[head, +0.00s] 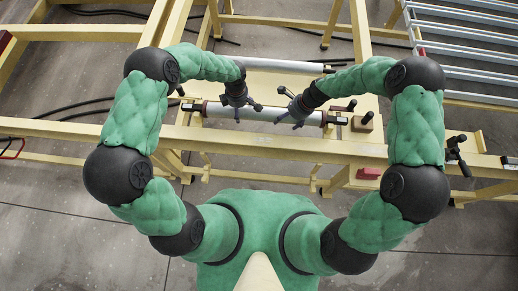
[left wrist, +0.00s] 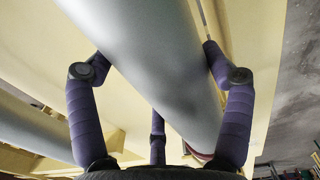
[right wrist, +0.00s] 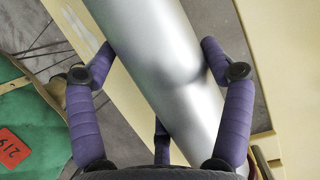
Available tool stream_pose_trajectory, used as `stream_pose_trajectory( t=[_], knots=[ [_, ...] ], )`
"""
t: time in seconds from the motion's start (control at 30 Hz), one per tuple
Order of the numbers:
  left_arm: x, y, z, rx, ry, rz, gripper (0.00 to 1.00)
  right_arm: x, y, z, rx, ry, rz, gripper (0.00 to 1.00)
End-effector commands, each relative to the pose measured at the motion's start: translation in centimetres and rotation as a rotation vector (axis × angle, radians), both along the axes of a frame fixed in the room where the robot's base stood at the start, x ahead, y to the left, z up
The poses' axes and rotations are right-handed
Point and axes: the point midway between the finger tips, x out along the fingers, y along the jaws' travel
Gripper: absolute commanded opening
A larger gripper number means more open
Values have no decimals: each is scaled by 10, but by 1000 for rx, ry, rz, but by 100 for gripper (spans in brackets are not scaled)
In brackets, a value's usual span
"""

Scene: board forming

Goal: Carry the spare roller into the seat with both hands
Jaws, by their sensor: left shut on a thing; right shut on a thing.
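The spare roller (head: 267,113) is a long silver-grey cylinder with dark red bands near its ends. It lies crosswise over the yellow frame in the head view. My left gripper (head: 238,110) is shut on it left of its middle; the roller (left wrist: 150,62) runs between the purple fingers in the left wrist view. My right gripper (head: 298,116) is shut on it towards its right end; the roller (right wrist: 165,62) passes between the fingers in the right wrist view. I cannot tell which end fittings form the seat, or whether the roller touches them.
Another grey roller (head: 280,64) lies farther back across the frame. A yellow beam (head: 270,146) runs in front of the held roller. A brown block (head: 362,122) with a black knob stands beyond its right end. A rack of metal rollers (head: 465,50) is at the upper right.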

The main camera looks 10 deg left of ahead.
Motion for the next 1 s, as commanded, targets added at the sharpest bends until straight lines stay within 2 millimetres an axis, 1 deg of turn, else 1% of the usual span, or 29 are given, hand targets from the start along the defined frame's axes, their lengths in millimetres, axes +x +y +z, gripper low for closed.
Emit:
stream_pose_trajectory(
  t=[0.3, 0.33, 0.4, 0.67, 0.7, 0.77, 1.0],
  knots=[
    [2, 0, 1, 0, -4, 2, 22, 2, 0, 1, 0, -3, -4, 22],
    [2, 0, 1, 0, -4, 2, 83, 2, 0, 1, 0, -3, -4, 22],
    [2, 0, 1, 0, -3, 2, 100, 2, 0, 1, 0, -3, -3, 22],
    [1, 0, 1, 0, -1, 1, 100, 3, 0, 2, 0, -5, -3, 22],
    [-1, 0, -1, 0, 2, 0, 100, 1, 0, 1, 0, -2, -2, 83],
    [-1, 0, -1, 0, 2, 0, 100, 1, 0, 1, 0, -2, -2, 100],
    [0, 0, 0, 0, 1, 0, 100, 1, 0, 0, 0, -1, 0, 100]
  ],
)
